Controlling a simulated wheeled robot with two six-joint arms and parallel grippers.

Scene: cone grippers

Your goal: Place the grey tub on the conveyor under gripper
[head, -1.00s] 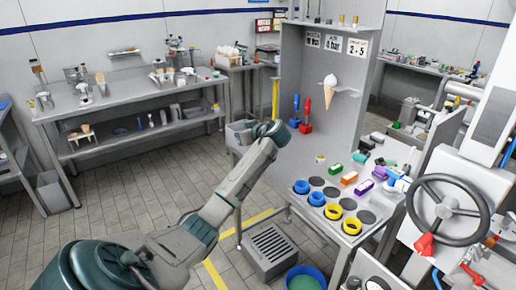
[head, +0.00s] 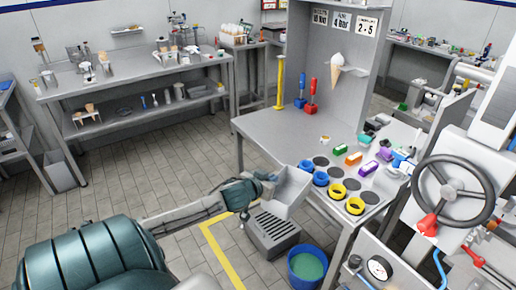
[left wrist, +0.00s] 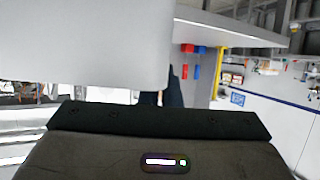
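The grey tub (head: 290,190) is in the head view, in front of the near left edge of the metal workbench. It looks tilted, with its open side up. My left gripper (head: 266,178) is at its left side and appears shut on its wall; the fingertips are mostly hidden. In the left wrist view a large plain grey surface of the tub (left wrist: 85,45) fills the upper left, close in front of the gripper. I cannot make out a conveyor for certain. My right gripper is not in view.
The workbench (head: 262,138) carries blue and yellow rings, coloured blocks and a tall panel. Below stand a grated floor box (head: 272,232) and a blue bucket (head: 306,266). A machine with a handwheel (head: 452,190) is at right. Tiled floor at left is clear.

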